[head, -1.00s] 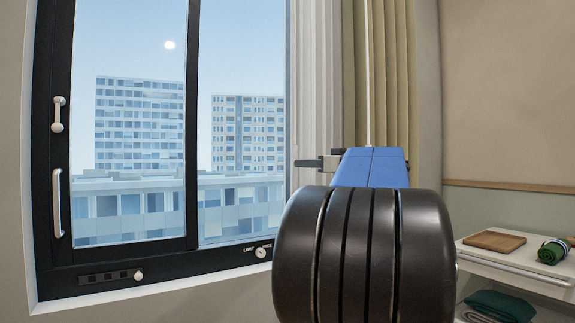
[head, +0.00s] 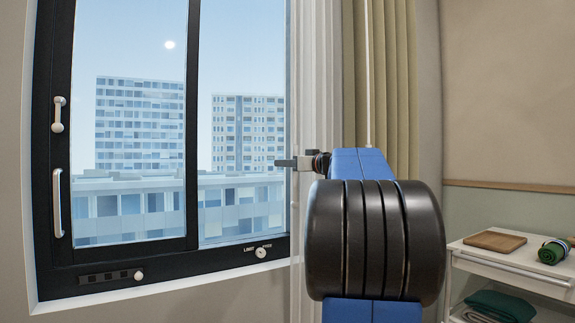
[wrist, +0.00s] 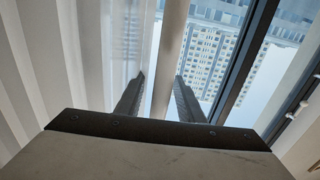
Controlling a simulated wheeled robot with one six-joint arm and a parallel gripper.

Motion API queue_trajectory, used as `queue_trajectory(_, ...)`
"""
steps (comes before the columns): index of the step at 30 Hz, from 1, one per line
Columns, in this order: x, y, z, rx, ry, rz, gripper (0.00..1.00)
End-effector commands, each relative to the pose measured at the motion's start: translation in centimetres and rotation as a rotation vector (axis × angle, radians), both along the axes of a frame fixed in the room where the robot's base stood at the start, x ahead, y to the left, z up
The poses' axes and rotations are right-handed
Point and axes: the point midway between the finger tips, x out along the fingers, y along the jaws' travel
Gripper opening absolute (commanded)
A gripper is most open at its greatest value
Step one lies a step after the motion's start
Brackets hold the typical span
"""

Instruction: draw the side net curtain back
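The white net curtain (head: 318,70) hangs in narrow pleats at the right side of the window in the head view. Its pleats also show at the left of the wrist view (wrist: 95,50). My gripper (head: 285,163) is at the curtain's window-side edge, about mid-height in the head view. In the wrist view my two dark fingers (wrist: 160,88) stand apart. A pale upright strip (wrist: 170,50) along that edge passes between them, with a gap visible beside the left finger. I cannot tell whether the strip touches the right finger. My arm hides the curtain's lower right part.
The dark-framed window (head: 192,130) with white handles fills the left. A heavier beige curtain (head: 400,60) hangs right of the net, with a thin pale cord (head: 368,70) before it. A white bedside unit (head: 500,258) holding a wooden board and green rolled cloth stands at right.

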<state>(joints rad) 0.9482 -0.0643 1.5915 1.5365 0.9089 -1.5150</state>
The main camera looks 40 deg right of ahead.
Motion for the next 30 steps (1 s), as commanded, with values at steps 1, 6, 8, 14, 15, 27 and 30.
queue_trajectory(1, 0.0, 0.0, 0.0, 0.0, 0.0, 0.0, 0.35)
queue_trajectory(6, 0.0, 0.0, 0.0, 0.0, 0.0, 0.0, 0.09)
queue_trajectory(8, 0.0, 0.0, 0.0, 0.0, 0.0, 0.0, 0.0)
queue_trajectory(14, -0.1, -0.4, 0.0, 0.0, 0.0, 0.0, 0.0)
queue_trajectory(15, -0.2, -0.8, 0.0, 0.0, 0.0, 0.0, 0.0)
queue_trajectory(27, -2.0, -8.2, 0.1, 0.0, -0.001, -0.001, 0.0)
queue_trajectory(30, -2.2, -9.1, 0.1, 0.0, -0.002, -0.001, 0.0)
